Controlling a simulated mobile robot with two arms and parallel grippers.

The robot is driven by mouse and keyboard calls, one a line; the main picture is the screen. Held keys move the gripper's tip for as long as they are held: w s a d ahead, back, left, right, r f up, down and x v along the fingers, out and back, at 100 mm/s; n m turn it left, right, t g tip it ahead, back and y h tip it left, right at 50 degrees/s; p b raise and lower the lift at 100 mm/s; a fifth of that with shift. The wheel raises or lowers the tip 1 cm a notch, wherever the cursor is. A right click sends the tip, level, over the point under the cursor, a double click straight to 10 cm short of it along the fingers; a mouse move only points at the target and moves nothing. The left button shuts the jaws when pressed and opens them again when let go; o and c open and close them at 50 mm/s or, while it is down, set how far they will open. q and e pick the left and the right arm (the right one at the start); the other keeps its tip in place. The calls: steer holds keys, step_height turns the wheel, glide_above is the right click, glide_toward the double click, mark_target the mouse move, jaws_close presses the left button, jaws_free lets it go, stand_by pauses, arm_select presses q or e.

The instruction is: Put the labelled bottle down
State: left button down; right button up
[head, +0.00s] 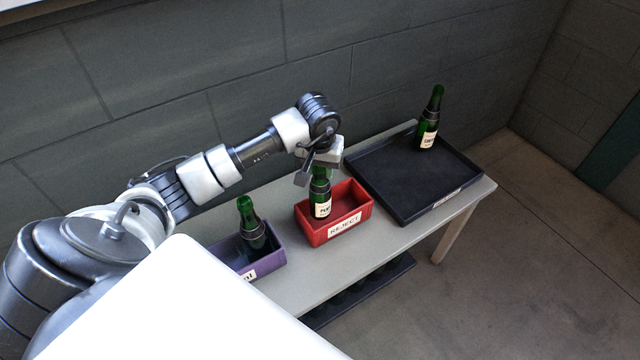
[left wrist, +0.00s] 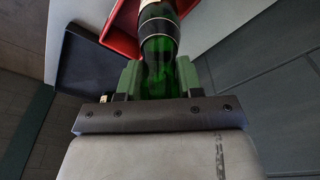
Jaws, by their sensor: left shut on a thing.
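My left gripper (head: 312,172) is shut on the neck of a green labelled bottle (head: 321,206). The bottle is upright, with its lower part inside the red box (head: 347,230) marked REJECT, toward its left end. Whether its base touches the box floor is hidden by the front wall. In the left wrist view the bottle (left wrist: 158,50) runs between the gripper's fingers (left wrist: 158,80), with the red box (left wrist: 118,38) around its far end. My right gripper is not in view.
A black tray (head: 397,195) to the right holds another labelled green bottle (head: 429,120) at its back corner. A purple box (head: 268,262) to the left holds a green bottle (head: 250,224). All stand on a grey table (head: 300,280) by a wall. Bare tabletop separates the boxes.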

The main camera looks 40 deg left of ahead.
mark_target(320, 185)
arm_select(q)
step_height(320, 185, down, 2)
steer(key=shift+f, duration=2)
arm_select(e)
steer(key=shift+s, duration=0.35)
arm_select(q)
steer(key=shift+f, duration=0.1)
steer(key=c, duration=0.7)
jaws_free()
steer(key=shift+c, duration=0.2)
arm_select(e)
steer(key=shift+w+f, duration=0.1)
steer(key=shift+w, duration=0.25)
